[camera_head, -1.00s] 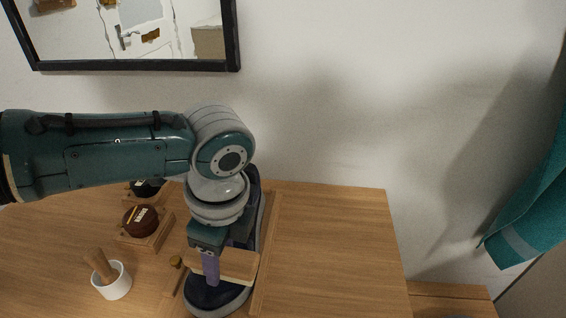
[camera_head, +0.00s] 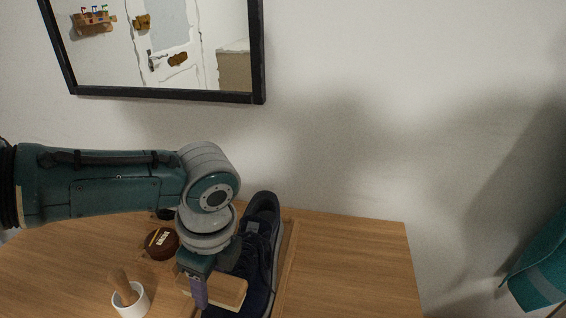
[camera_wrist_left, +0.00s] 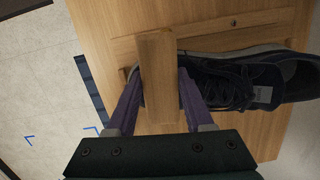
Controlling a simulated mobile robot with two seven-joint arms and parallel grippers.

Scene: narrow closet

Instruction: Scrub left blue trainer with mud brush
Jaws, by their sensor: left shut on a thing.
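My left gripper (camera_head: 200,296) is shut on a wooden block, the mud brush (camera_head: 230,288). The brush also shows in the left wrist view (camera_wrist_left: 158,75), between the purple fingers. Its underside and any bristles are hidden. The dark navy trainer (camera_head: 262,240) lies on the wooden top, partly behind the gripper and brush. In the left wrist view the trainer (camera_wrist_left: 240,82) stretches off to the right. The brush is at the trainer's left side near its front end; I cannot tell whether they touch. My right gripper is not in view.
A round brown tin (camera_head: 161,243) and a white cup with a wooden stick (camera_head: 131,300) stand left of my gripper. A raised wooden strip (camera_head: 287,262) runs right of the trainer. The top (camera_head: 350,270) is clear further right.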

